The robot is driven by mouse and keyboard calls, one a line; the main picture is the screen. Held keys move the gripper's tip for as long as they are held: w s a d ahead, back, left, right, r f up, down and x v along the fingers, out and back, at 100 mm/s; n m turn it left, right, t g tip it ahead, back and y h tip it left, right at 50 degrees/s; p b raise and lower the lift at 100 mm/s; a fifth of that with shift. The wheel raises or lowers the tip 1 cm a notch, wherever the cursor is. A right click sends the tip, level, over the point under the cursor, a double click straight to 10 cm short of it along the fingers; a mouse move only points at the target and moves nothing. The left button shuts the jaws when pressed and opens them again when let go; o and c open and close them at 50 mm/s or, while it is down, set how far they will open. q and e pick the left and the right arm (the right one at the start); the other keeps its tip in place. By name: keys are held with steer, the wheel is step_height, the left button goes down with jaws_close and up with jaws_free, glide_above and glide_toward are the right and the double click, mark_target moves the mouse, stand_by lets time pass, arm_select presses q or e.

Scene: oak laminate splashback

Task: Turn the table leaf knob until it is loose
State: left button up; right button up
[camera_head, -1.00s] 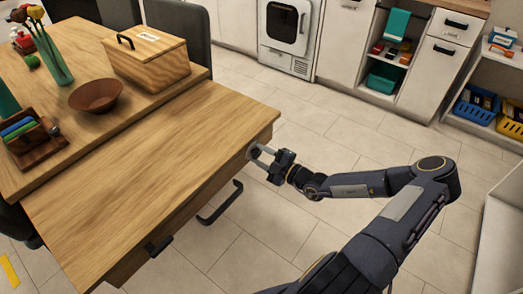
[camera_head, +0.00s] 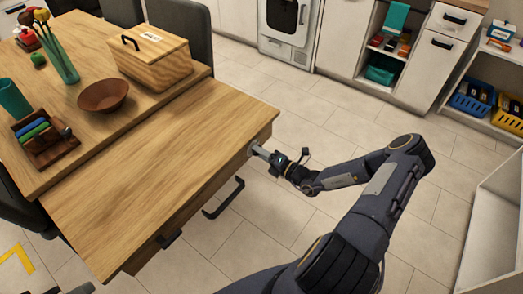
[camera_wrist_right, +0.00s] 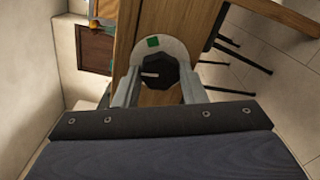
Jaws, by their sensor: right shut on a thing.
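The table leaf (camera_head: 160,180) is a wooden panel at the near side of the table. The knob (camera_wrist_right: 159,68) is dark and many-sided with a pale line on its face, in the right wrist view. It sits before a pale round plate (camera_wrist_right: 138,48) with a green patch (camera_wrist_right: 152,42). My right gripper (camera_head: 255,149) is at the leaf's right edge, shut on the knob, one finger on each side. In the head view the gripper hides the knob. My left gripper is not in view.
A black bar handle (camera_head: 224,199) and a dark fitting (camera_head: 169,239) stick out below the leaf's near edge. A bowl (camera_head: 103,95), a wooden box (camera_head: 150,62) and a pen tray (camera_head: 55,152) stand on the table behind. The tiled floor to the right is open.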

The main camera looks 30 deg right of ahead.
steer(key=n+p, duration=0.3)
steer(key=n, duration=2.1)
steer(key=shift+d, duration=0.1)
steer(key=shift+n, duration=0.4)
steer(key=o, duration=1)
steer(key=v, duration=0.7)
steer(key=shift+s+d+b, duration=0.15)
steer(key=shift+s+b, duration=0.15)
steer(key=shift+s, duration=0.05)
